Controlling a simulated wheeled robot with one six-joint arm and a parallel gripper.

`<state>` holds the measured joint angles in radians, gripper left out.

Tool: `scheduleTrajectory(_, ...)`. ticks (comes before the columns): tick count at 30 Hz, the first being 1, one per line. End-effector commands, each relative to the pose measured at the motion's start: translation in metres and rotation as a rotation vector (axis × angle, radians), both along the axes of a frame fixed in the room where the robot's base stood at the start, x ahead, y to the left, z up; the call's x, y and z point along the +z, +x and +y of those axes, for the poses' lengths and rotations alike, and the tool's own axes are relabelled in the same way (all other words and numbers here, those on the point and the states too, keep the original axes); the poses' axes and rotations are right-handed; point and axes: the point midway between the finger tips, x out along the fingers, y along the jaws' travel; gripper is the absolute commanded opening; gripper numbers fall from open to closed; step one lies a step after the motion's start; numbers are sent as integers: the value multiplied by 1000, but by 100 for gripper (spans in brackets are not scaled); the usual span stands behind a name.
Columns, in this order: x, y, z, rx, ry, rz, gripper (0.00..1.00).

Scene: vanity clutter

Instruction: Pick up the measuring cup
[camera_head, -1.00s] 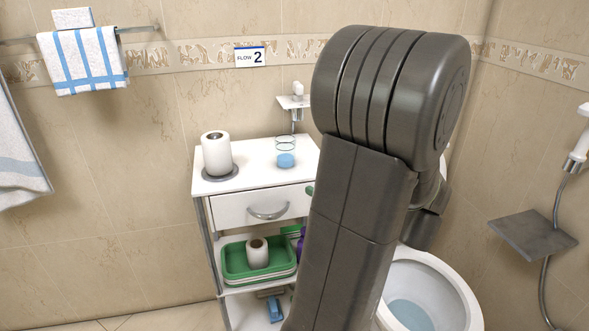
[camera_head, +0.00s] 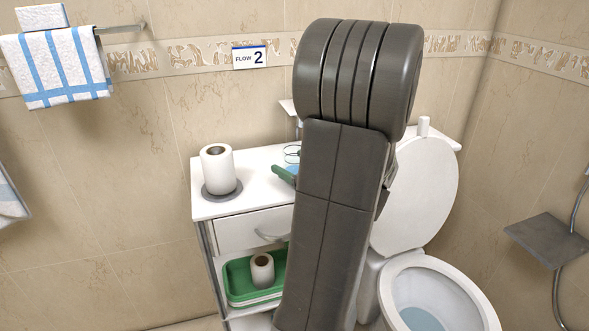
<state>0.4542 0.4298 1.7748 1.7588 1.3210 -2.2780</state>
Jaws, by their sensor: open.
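The measuring cup (camera_head: 292,152) looks like a clear cup with a blue lower part. It stands on the white cabinet top, and only its rim and a little of its left side show. My arm hides the rest. A green fingertip of my gripper (camera_head: 285,175) pokes out left of my arm, in front of the cup's lower part in the picture.
A paper roll on a grey holder (camera_head: 217,169) stands left of the cup on the cabinet (camera_head: 250,205). A green tray (camera_head: 236,282) with another roll sits on the shelf below. The toilet (camera_head: 395,275) is at right. The cabinet top's front left is bare.

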Motion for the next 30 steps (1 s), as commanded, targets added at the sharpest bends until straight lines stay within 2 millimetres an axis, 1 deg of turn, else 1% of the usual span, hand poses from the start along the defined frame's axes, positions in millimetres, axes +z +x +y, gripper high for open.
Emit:
scheduleTrajectory(5,0,0,0,-1,0,0,73)
scheduleTrajectory(6,0,0,0,-1,0,0,69)
scheduleTrajectory(8,0,0,0,-1,0,0,57)
scheduleTrajectory(9,0,0,0,-1,0,0,50)
scheduleTrajectory(11,0,0,0,-1,0,0,38)
scheduleTrajectory(13,0,0,0,-1,0,0,24)
scheduleTrajectory(23,1,0,0,-1,0,-1,23)
scheduleTrajectory(30,11,0,0,-1,-1,-2,23)
